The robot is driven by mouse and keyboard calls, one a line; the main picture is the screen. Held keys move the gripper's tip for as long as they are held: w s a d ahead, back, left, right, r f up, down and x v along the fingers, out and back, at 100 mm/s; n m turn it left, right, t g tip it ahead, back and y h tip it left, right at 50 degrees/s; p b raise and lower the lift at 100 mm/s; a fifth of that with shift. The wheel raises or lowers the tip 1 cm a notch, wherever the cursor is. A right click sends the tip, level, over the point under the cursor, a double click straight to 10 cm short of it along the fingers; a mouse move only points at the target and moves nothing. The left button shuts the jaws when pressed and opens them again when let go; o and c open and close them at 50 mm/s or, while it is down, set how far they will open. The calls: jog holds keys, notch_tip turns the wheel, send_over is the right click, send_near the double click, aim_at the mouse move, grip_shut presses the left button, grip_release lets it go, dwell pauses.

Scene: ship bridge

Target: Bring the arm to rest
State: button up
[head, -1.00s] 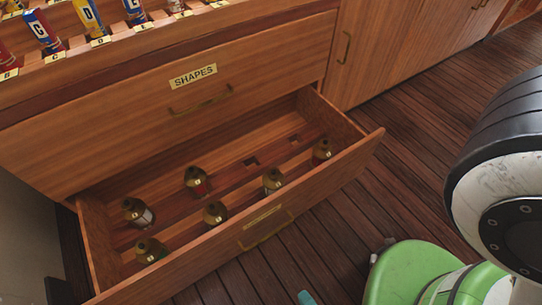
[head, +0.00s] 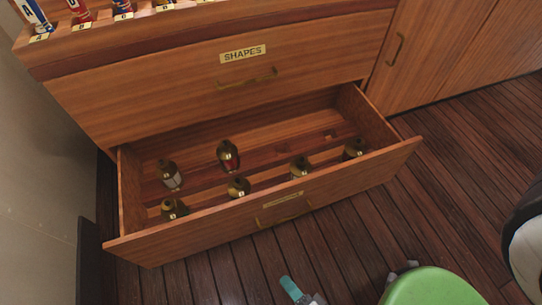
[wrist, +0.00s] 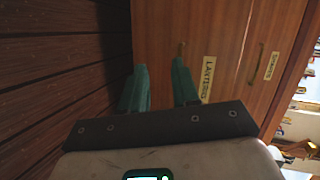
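My gripper (wrist: 160,75) shows in the wrist view with its two teal fingers apart and nothing between them. It is open and points toward the wooden drawer fronts. In the head view one teal finger (head: 291,288) shows at the bottom edge, low in front of the open drawer (head: 350,178) and apart from it. A green rounded part of my arm (head: 435,288) is at the lower right. The rest of the arm is mostly out of view.
The open drawer holds several dark brass-topped lanterns (head: 228,156). Above it is a shut drawer labelled SHAPES (head: 243,54). Lettered tubes (head: 78,10) stand on top. A grey wall (head: 50,130) is at the left.

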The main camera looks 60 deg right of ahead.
jog(key=w+d+r+n+g+y, duration=0.1)
jog(key=w+r+n+g+y, duration=0.2)
jog(key=w+n, duration=0.35)
jog(key=w+d+r+n+g+y, duration=0.1)
jog(key=w+d+n+g+y, duration=0.15)
jog(key=w+n+y, duration=0.35)
jog(key=s+d+r+n+g+h, duration=0.5)
jog(key=s+d+r+n+g, duration=0.2)
jog(key=d+r, duration=0.25)
notch_tip(320, 180, up, 32)
jog(key=p, duration=3)
jog(key=shift+s+p, duration=0.25)
jog(key=shift+p, duration=0.15)
